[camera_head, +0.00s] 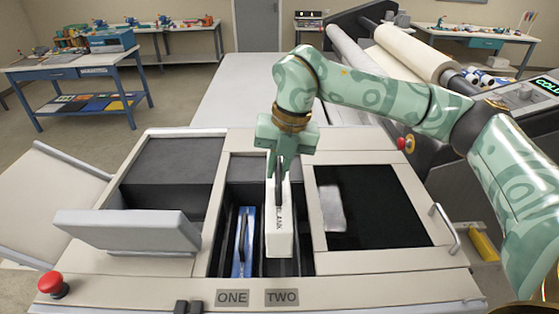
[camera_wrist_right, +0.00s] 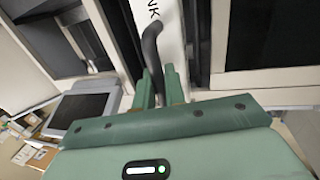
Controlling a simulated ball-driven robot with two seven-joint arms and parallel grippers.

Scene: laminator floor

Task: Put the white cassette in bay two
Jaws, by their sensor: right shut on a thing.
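The white cassette (camera_head: 279,240), with black lettering reading BLANK and a dark curved handle, is upright at bay two (camera_head: 282,268), behind the TWO label (camera_head: 282,297). My right gripper (camera_head: 280,172) is shut on its handle from above. In the right wrist view the fingers (camera_wrist_right: 160,88) close around the dark handle, with the white cassette (camera_wrist_right: 167,28) beyond. I cannot tell how deep the cassette sits in the bay. A blue cassette (camera_head: 243,240) stands in bay one, left of it. My left gripper is not in view.
A raised grey lid (camera_head: 128,230) stands left of the bays. A dark window panel (camera_head: 375,215) with a handle (camera_head: 446,228) lies right. A red button (camera_head: 52,285) is at the front left. Rollers (camera_head: 415,50) stand behind.

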